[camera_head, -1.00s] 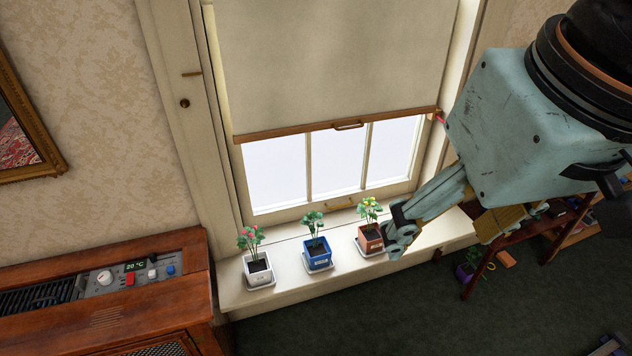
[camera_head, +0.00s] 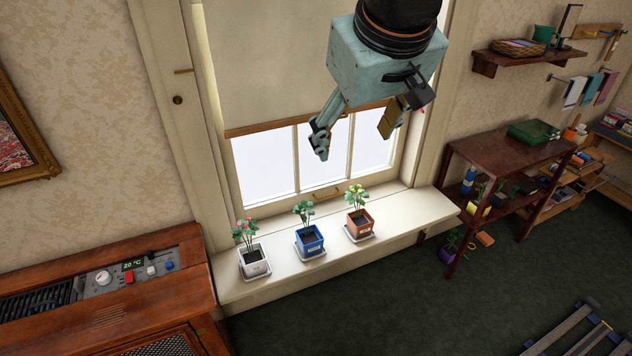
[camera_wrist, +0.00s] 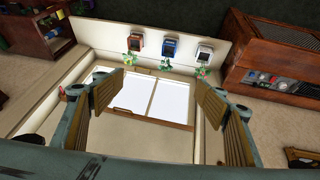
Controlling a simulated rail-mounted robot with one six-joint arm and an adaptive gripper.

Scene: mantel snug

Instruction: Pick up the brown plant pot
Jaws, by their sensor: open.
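The brown plant pot (camera_head: 360,223) is a square reddish-brown pot with yellow flowers. It stands upright on a white saucer (camera_head: 359,236) at the right of the row on the windowsill. It also shows in the wrist view (camera_wrist: 136,42), the left one of the three pots there. My gripper (camera_head: 354,142) is open and empty, in front of the window and above the pots, apart from them. In the wrist view its two fingers (camera_wrist: 166,92) are spread wide, with the window between them and the pots beyond the fingertips.
A blue pot (camera_head: 309,240) stands beside the brown one, and a white pot (camera_head: 254,261) is further left. A wooden cabinet (camera_head: 180,295) with knobs is at left. A dark red shelf unit (camera_head: 512,152) is at right. The sill (camera_head: 425,208) right of the brown pot is bare.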

